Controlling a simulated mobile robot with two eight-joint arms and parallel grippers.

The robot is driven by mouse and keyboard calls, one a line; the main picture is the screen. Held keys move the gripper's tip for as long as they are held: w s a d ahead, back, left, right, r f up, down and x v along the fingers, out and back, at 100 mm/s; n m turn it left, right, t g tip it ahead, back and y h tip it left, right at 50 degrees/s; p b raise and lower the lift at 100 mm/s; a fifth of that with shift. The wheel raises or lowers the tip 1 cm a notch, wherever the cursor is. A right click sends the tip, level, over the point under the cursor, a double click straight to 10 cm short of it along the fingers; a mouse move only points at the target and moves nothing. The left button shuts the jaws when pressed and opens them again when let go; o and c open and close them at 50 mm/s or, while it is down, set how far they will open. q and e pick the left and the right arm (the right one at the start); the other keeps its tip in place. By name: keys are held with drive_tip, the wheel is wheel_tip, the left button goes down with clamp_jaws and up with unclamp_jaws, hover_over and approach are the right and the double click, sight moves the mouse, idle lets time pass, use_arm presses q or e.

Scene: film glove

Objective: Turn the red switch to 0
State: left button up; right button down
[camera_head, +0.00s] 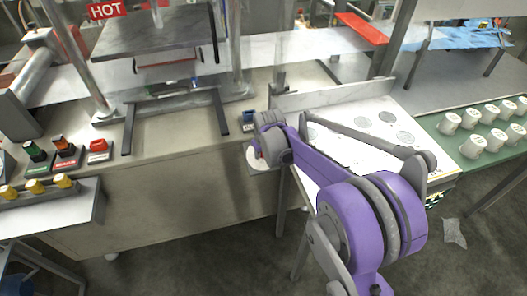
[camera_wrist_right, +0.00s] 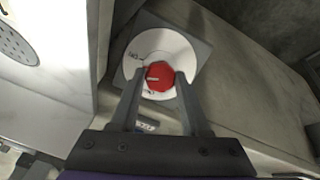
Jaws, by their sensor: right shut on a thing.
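The red switch (camera_wrist_right: 161,72) is a round red knob with a pale pointer mark, on a white round dial plate (camera_wrist_right: 165,42) in the right wrist view. The pointer mark lies toward the left of that picture. In the head view a bit of the white dial plate (camera_head: 254,160) shows at the bench front; my purple right arm hides the knob. My left gripper is not in view.
Right of the switch stands a table with a white sheet (camera_head: 340,150) close to my arm. A green board with several white cups (camera_head: 472,147) lies farther right. Left are a press marked HOT (camera_head: 107,9), coloured buttons (camera_head: 98,147) and a side shelf (camera_head: 75,205).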

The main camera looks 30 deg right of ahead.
drive_tip(key=n, duration=0.3)
drive_tip(key=shift+n+h, duration=0.3)
drive_tip(key=n, duration=0.3)
drive_tip(key=shift+a+n+b, duration=0.1)
drive_tip(key=shift+n+b, duration=0.2)
drive_tip(key=shift+b, duration=0.1)
drive_tip(key=n+t, duration=0.1)
drive_tip(key=n, duration=0.5)
drive_tip(key=shift+s+h+b, duration=0.1)
drive_tip(key=shift+h+b, duration=0.25)
drive_tip(key=shift+h, duration=0.05)
drive_tip(key=shift+c, duration=1.9)
unclamp_jaws()
drive_tip(key=p+v, duration=0.1)
drive_tip(key=v, duration=0.9)
drive_tip(key=shift+s+r, duration=0.2)
drive_tip(key=shift+r, duration=0.1)
drive_tip(key=shift+s+a, duration=0.1)
drive_tip(key=shift+a, duration=0.05)
